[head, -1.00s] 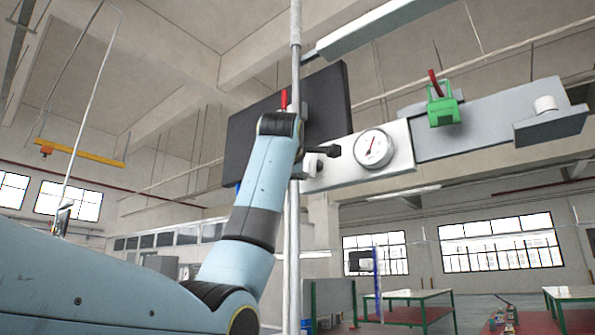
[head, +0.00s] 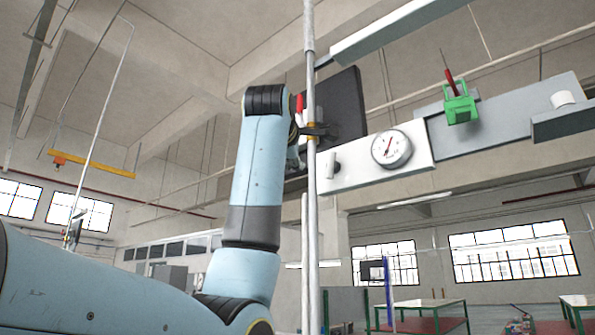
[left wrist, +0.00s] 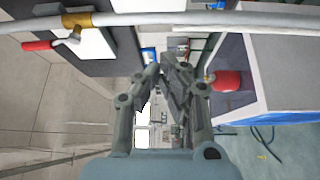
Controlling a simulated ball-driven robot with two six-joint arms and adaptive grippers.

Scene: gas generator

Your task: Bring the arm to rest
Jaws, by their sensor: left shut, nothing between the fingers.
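My left arm (head: 258,170) rises from the lower left in the head view, its forearm nearly upright beside a grey vertical pipe (head: 311,190). The arm hides most of my left gripper there. In the left wrist view my left gripper (left wrist: 165,75) is shut and empty, its fingers close together. The pipe also crosses the top of that view (left wrist: 200,18), apart from the fingertips in the picture. A red-handled valve with a brass fitting (left wrist: 77,20) sits on the pipe; its red handle (head: 300,103) shows in the head view. My right gripper is not in view.
A white panel with a round gauge (head: 391,149) and a green clamp-like part (head: 460,104) lie right of the pipe. A dark panel (head: 345,105) stands behind the pipe. A red round part (left wrist: 227,80) is at right in the wrist view. Tables (head: 420,303) stand far off.

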